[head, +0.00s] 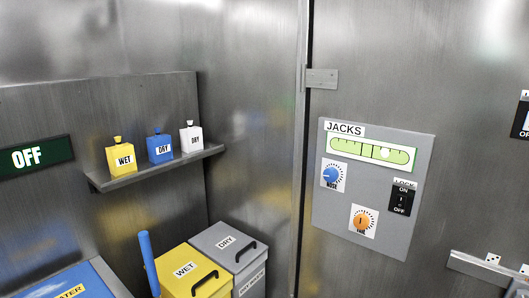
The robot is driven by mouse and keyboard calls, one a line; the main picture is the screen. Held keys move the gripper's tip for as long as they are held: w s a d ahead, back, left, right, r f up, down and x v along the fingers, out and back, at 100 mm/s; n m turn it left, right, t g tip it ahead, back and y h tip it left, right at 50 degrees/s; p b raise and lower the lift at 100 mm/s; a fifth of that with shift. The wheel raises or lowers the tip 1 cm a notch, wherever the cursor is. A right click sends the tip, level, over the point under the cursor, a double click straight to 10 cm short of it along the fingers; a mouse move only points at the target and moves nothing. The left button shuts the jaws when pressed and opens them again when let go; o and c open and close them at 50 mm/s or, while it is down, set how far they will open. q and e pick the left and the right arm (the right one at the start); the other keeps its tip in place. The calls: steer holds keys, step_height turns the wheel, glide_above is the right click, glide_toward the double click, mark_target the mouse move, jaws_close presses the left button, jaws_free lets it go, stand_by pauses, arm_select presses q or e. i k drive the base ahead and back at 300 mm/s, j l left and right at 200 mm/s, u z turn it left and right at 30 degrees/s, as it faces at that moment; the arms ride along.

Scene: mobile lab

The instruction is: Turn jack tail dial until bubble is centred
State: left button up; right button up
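The grey JACKS panel (322,215) is on the metal wall right of centre. Its green level vial (345,145) runs across the top, tilted slightly down to the right. The pale round bubble (385,153) appears right of the vial's middle. The orange dial (362,221) is at the panel's bottom, with a small label under it that seems to read TAIL. The blue dial (332,175), labelled NOSE, is above it to the left. Neither of my grippers can be made out in the head view.
A black LOCK switch (401,198) marked ON and OFF is right of the dials. A metal rail (480,264) juts out at lower right. Yellow WET (180,257) and grey DRY (228,229) bins stand lower left, below a shelf (125,181) with three bottles. The panel's front is unobstructed.

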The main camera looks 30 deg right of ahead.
mark_target(361, 220)
steer(key=z, duration=1.05)
